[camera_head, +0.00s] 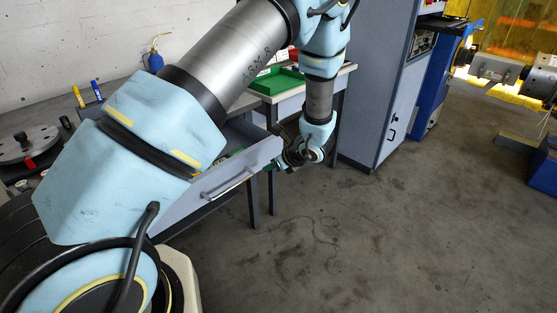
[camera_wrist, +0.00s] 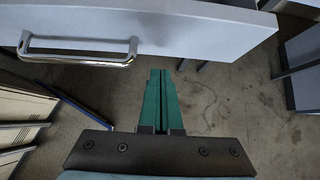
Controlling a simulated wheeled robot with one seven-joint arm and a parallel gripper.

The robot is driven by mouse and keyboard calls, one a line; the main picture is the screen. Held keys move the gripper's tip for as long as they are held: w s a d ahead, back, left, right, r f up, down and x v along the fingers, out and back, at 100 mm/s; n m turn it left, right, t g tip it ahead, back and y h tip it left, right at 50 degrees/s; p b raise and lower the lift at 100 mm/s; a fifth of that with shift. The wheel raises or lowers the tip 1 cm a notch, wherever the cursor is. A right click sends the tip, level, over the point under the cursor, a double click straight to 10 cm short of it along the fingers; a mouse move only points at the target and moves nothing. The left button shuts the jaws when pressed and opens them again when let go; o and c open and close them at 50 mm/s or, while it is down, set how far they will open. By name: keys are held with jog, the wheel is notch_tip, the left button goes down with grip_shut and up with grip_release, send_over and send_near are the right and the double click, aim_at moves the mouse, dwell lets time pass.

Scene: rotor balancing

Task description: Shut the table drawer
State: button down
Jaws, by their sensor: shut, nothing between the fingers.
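The table drawer (camera_head: 262,153) is pulled out from under the workbench, its grey front facing the open floor. Its metal bar handle (camera_head: 228,185) shows in the head view, below my arm. In the wrist view the drawer front (camera_wrist: 190,30) spans the top, with the handle (camera_wrist: 78,50) at the upper left. My gripper (camera_wrist: 162,72) has two teal fingers, shut together and empty. Their tips appear just below the drawer front's edge, right of the handle; I cannot tell whether they touch. My arm hides part of the drawer in the head view.
The workbench holds a green tray (camera_head: 278,82), a blue bottle (camera_head: 155,60), and a round metal disc (camera_head: 27,143) at left. A grey cabinet (camera_head: 380,80) stands right of the bench. The concrete floor (camera_head: 350,240) in front is clear.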

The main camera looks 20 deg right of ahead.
aim_at(255, 164)
jog(key=shift+w+a+p, duration=0.25)
jog(key=shift+w+a, duration=0.05)
jog(key=shift+w, duration=0.3)
jog(key=shift+w+a+p, duration=0.2)
jog(key=shift+w+a, duration=0.1)
jog(key=shift+w, duration=0.35)
jog(key=shift+w+a+p, duration=0.25)
jog(key=shift+w+a, duration=0.05)
jog(key=shift+w, duration=0.3)
jog(key=shift+w, duration=0.15)
